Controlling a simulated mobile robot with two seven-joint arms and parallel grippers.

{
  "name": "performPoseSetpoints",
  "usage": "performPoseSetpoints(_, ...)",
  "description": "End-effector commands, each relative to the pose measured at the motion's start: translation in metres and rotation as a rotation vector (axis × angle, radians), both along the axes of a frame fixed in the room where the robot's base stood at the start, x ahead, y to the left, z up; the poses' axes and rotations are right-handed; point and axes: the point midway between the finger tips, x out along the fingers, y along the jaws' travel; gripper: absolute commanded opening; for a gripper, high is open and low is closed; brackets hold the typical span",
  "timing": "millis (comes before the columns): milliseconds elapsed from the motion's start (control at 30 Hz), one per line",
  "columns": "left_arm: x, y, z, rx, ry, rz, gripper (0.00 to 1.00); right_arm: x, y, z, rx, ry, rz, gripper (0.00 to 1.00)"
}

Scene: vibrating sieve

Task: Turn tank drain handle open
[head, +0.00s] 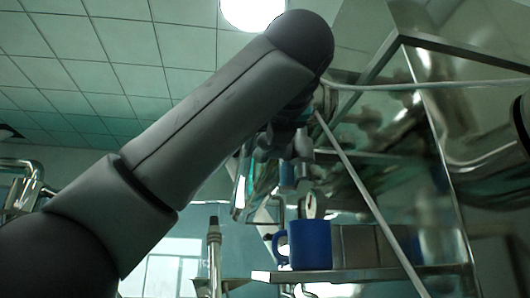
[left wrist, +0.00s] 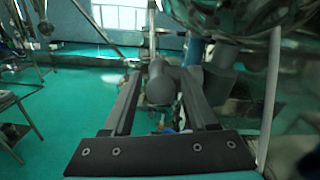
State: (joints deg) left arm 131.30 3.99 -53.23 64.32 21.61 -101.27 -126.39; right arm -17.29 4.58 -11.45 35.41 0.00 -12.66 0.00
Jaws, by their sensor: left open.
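My left arm crosses the head view from lower left to top centre. My left gripper (head: 285,150) hangs from its far end, beside the shiny metal tank (head: 375,130), and is partly hidden by the arm. In the left wrist view the two dark fingers of this gripper (left wrist: 162,78) stand wide apart, with nothing clearly held. A grey rounded shape shows between and beyond them; I cannot tell what it is. The shiny curved tank underside (left wrist: 235,18) is at the top of that view. I cannot make out the drain handle for certain. My right gripper is not identifiable.
A blue mug (head: 309,245) stands on a metal shelf (head: 345,275) below the gripper. A thin pale rod (head: 365,195) slants down in front of the tank. Bent metal pipes (head: 25,180) are at the far left. Green floor (left wrist: 75,85) shows open at left in the wrist view.

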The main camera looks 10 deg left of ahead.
Motion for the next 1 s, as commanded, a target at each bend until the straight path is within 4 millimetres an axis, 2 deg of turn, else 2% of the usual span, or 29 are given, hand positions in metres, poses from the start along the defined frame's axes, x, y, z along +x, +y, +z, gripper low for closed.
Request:
performPoseSetpoints(33, 0.009, 0.003, 0.001, -0.001, 0.004, 0.002, 0.58, 0.002, 0.0, 0.006, 0.0, -0.003, 0.0, 0.58)
performPoseSetpoints(200, 0.027, 0.009, 0.001, -0.002, 0.003, 0.0, 0.58, 0.003, 0.0, 0.012, 0.0, -0.005, 0.0, 0.58)
performPoseSetpoints(600, 0.034, 0.01, -0.001, -0.001, 0.001, 0.0, 0.58, 0.003, 0.0, 0.013, 0.0, -0.006, 0.0, 0.58)
performPoseSetpoints(1000, 0.033, 0.01, 0.0, -0.001, 0.001, 0.0, 0.13, 0.003, 0.0, 0.013, 0.0, -0.006, 0.0, 0.58)
